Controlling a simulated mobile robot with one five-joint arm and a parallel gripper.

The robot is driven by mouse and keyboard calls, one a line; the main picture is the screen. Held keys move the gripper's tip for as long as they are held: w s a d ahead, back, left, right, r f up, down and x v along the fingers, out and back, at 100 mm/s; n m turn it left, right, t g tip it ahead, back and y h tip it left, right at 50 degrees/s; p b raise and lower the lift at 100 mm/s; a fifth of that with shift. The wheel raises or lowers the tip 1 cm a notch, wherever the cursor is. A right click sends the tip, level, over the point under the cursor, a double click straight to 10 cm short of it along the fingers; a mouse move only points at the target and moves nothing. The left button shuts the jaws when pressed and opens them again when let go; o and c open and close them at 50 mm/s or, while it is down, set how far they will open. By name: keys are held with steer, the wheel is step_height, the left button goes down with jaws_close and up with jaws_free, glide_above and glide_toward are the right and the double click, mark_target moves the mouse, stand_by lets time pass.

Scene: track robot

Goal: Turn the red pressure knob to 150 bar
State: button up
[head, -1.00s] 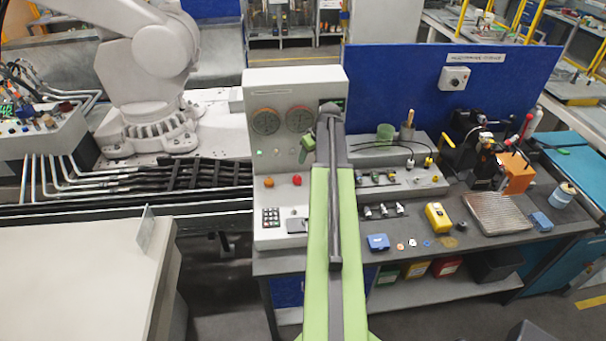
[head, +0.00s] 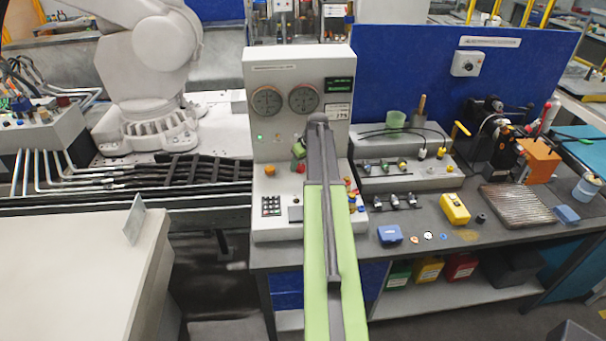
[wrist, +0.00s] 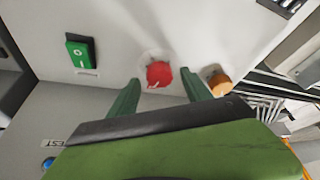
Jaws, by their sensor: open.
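The red knob (wrist: 158,74) sits on the pale panel in the wrist view, with a small white mark near its lower edge. My gripper (wrist: 161,80) is open, with one green finger on each side of the knob. The fingertips look apart from the knob; how far they are from the panel is hard to tell. In the head view the red knob (head: 300,168) shows just below my gripper (head: 299,150). Two round gauges and a small green-lit display (head: 339,84) are on the upright panel; their readings are too small to read.
An orange knob (wrist: 219,82) is close to the right finger. A green rocker switch (wrist: 80,53) is to the left. A keypad (head: 271,206) is on the lower console, with several coloured buttons right of my arm. A blue button (wrist: 48,163) shows at lower left.

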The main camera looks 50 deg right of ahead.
steer(key=shift+w+f, duration=0.15)
steer(key=shift+f, duration=0.3)
steer(key=shift+r, duration=0.15)
steer(key=shift+c, duration=0.3)
jaws_close()
steer(key=shift+d, duration=0.3)
steer(key=shift+a+m, duration=0.1)
steer(key=shift+m, duration=0.2)
steer(key=shift+a+m+h, duration=0.2)
steer(key=shift+m+h, duration=0.3)
steer(key=shift+m, duration=0.3)
steer(key=shift+a+m+g+h, duration=0.1)
steer(key=shift+m+g+h, duration=0.35)
steer(key=shift+m, duration=0.85)
steer(key=shift+m+g+h, duration=0.35)
steer(key=shift+m+g, duration=0.1)
steer(key=shift+m, duration=0.85)
